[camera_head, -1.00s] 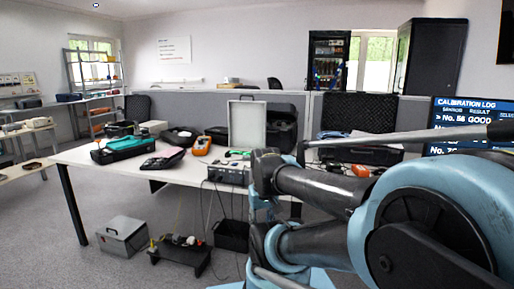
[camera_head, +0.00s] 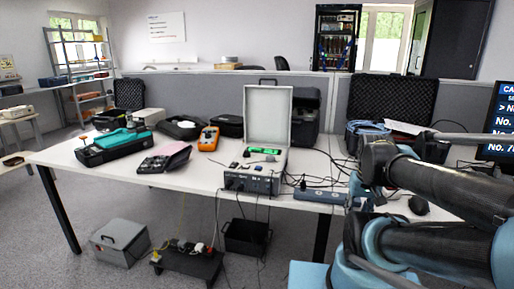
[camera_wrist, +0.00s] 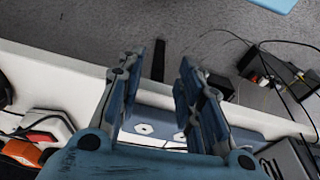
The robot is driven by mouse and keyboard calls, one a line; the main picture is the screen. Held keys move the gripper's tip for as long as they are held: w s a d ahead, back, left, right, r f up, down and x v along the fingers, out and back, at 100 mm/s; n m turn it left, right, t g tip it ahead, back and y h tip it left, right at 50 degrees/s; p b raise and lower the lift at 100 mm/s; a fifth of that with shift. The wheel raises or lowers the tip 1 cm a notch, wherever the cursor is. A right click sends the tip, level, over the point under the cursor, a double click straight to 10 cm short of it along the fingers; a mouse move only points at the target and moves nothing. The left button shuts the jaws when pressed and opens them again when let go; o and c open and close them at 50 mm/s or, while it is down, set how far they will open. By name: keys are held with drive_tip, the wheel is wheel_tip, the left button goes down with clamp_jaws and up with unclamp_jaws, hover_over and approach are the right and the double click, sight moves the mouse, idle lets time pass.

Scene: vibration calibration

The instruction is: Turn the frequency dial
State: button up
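The grey instrument box (camera_head: 252,178) stands on the white table with its pale lid (camera_head: 268,114) raised. Its front panel faces me with cables plugged in along it. Small knobs or sockets show there, but I cannot tell which is the frequency dial. A grey box with a dark ribbed side, probably the same instrument, is at the lower right of the wrist view (camera_wrist: 288,158). My gripper (camera_wrist: 163,72) is open and empty, its fingers apart above the table edge and a blue-grey power strip (camera_wrist: 150,128). My arm hides the gripper in the head view.
The power strip also shows right of the box (camera_head: 320,196). An orange meter (camera_head: 208,138), a dark handheld device (camera_head: 165,157) and a teal-topped case (camera_head: 118,146) lie to the left. Cables trail over the front edge. A monitor stands at the far right.

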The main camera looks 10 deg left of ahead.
drive_tip(key=shift+a, duration=0.15)
drive_tip(key=shift+o, duration=1.6)
drive_tip(key=shift+s+a+r+n, duration=0.1)
drive_tip(key=shift+a+r+n, duration=0.05)
drive_tip(key=shift+r, duration=0.35)
drive_tip(key=shift+a+r+n, duration=0.1)
drive_tip(key=shift+r+n, duration=0.05)
drive_tip(key=shift+r, duration=0.3)
drive_tip(key=w+a+r+n, duration=0.3)
drive_tip(key=w+r, duration=0.2)
drive_tip(key=r, duration=0.2)
wheel_tip(320, 180, up, 18)
drive_tip(key=n+g, duration=0.2)
drive_tip(key=n, duration=1.1)
hover_over(247, 150)
wheel_tip(247, 150, down, 17)
drive_tip(key=shift+a, duration=0.1)
